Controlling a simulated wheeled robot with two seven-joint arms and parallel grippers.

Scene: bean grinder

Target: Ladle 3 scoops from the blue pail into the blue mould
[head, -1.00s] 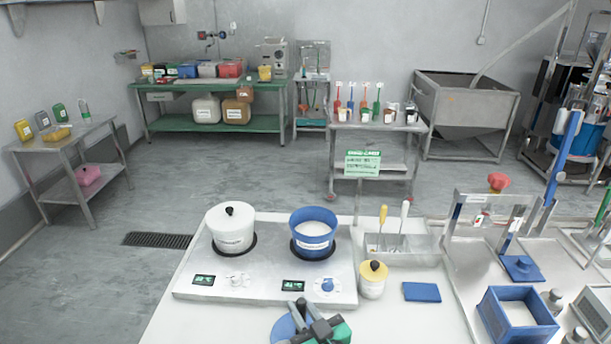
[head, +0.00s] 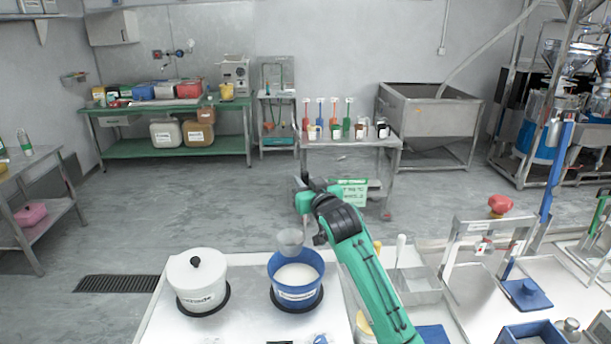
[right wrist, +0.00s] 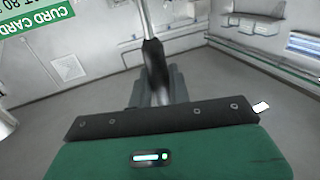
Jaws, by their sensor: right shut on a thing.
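The blue pail (head: 276,284) stands on the hob at the near middle, with white liquid inside. My right gripper (head: 303,184) is raised beyond the pail, with its arm coming up from the lower right. It is shut on the ladle, whose grey cup (head: 290,241) shows just above the pail's far rim. In the right wrist view the ladle's handle (right wrist: 147,30) stands between the dark fingers. I cannot tell whether the cup holds anything. The blue mould (head: 509,331) is at the bottom right, cut off by the frame edge. My left gripper is out of view.
A white lidded pot (head: 198,285) stands left of the pail. A steel holder (head: 418,287) with a white-handled utensil is right of my arm. A blue lid (head: 526,294) and a frame with a red knob (head: 500,204) stand near the mould.

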